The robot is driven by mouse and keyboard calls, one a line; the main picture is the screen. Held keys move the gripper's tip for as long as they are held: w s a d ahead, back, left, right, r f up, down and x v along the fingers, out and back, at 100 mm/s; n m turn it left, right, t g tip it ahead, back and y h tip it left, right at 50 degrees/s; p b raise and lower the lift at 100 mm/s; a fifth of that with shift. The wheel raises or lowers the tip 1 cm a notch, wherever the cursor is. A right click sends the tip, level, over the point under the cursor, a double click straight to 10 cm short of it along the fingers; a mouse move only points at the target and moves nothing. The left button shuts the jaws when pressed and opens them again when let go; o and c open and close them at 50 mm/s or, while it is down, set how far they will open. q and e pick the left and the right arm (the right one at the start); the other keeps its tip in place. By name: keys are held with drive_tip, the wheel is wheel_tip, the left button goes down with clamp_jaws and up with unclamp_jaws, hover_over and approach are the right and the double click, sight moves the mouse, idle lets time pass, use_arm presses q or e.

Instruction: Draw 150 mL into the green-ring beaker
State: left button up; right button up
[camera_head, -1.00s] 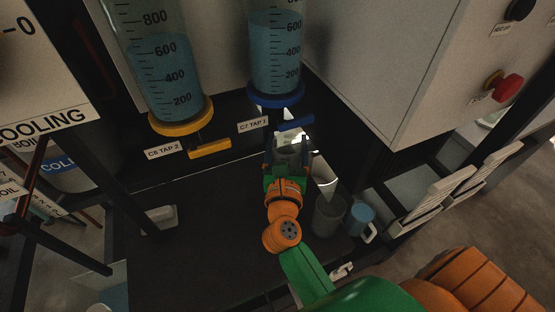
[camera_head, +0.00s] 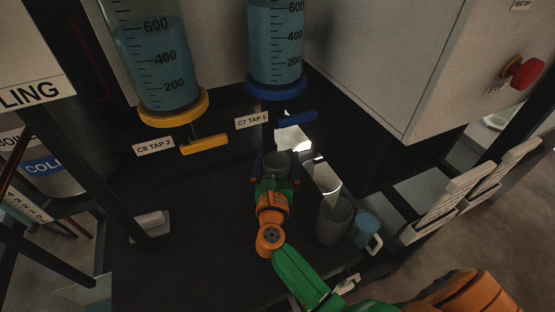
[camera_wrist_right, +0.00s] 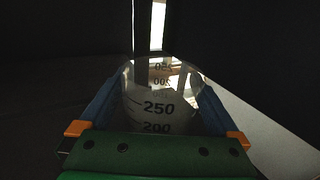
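A clear beaker (camera_head: 277,163) with printed marks is between the fingers of my right gripper (camera_head: 275,180), below and slightly left of the blue tap handle (camera_head: 297,118) labelled C7 TAP 1. In the right wrist view the beaker (camera_wrist_right: 160,100) shows marks 200 and 250, and the blue fingers press along both its sides. No green ring shows on it, and its lower part is hidden by the gripper. No liquid can be made out inside. The blue-ringed cylinder (camera_head: 276,45) above holds blue liquid. My left gripper is not in view.
A yellow-ringed cylinder (camera_head: 155,60) with a yellow tap handle (camera_head: 205,144), labelled C8 TAP 2, hangs to the left. A grey cup (camera_head: 334,220) and a blue-topped mug (camera_head: 368,230) stand right of my right arm. A small white block (camera_head: 150,223) lies left. The dark bench between is clear.

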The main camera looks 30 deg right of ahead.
sight(277, 175)
drive_tip(key=shift+s+r+p, duration=0.1)
drive_tip(key=shift+r+p, duration=0.2)
drive_tip(key=v, duration=0.6)
drive_tip(key=shift+s+a+f+b, duration=0.2)
drive_tip(key=shift+s+b, duration=0.05)
drive_tip(key=shift+b, duration=0.15)
drive_tip(key=shift+s+a+r, duration=0.1)
drive_tip(key=shift+s+a, duration=0.1)
drive_tip(key=shift+s, duration=0.15)
